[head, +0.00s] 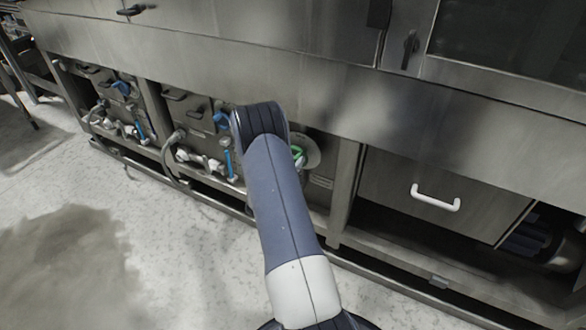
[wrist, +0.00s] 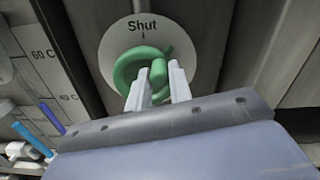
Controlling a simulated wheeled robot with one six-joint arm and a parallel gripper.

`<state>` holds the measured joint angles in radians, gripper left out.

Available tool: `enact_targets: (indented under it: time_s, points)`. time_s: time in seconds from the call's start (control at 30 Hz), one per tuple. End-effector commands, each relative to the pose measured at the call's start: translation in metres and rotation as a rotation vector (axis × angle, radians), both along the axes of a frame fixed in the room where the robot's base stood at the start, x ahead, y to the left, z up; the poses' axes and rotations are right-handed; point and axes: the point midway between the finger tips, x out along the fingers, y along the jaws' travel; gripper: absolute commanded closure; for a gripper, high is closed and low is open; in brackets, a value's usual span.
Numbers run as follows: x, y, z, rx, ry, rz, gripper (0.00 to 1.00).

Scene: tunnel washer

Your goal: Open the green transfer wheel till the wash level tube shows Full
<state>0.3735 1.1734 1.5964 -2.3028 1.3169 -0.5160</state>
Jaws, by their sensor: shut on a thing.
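The green transfer wheel (wrist: 128,64) is in front of a pale round plate marked "Shut" (wrist: 182,30), with a small mark under the word. My gripper (wrist: 157,74) is shut on the wheel, its two pale fingers on either side of a green part at the right of the ring. In the head view a bit of the green wheel (head: 298,152) shows just right of my arm, which hides the rest and my gripper. A blue tube (wrist: 30,138) and a purple one (wrist: 52,117) show at left in the wrist view. I cannot tell which is the wash level tube, and no Full mark is readable.
Panels marked "60 C" (wrist: 44,55) stand left of the wheel. Blue-handled pipework (head: 229,160) fills the bays left of my arm. A drawer with a white handle (head: 435,198) is at right. The floor (head: 190,270) in front is clear, with a dark stain.

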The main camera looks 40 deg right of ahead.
Motion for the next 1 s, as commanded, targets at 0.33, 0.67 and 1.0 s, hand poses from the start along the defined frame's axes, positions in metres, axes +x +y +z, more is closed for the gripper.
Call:
enact_targets:
  time_s: [0.33,0.67,1.0]
  points:
    - [-0.007,-0.003,-0.017,0.129,-0.304,-0.003,1.0]
    - [-0.01,-0.004,-0.026,0.243,-0.579,-0.003,1.0]
    - [-0.01,-0.004,-0.03,0.324,-0.773,-0.005,1.0]
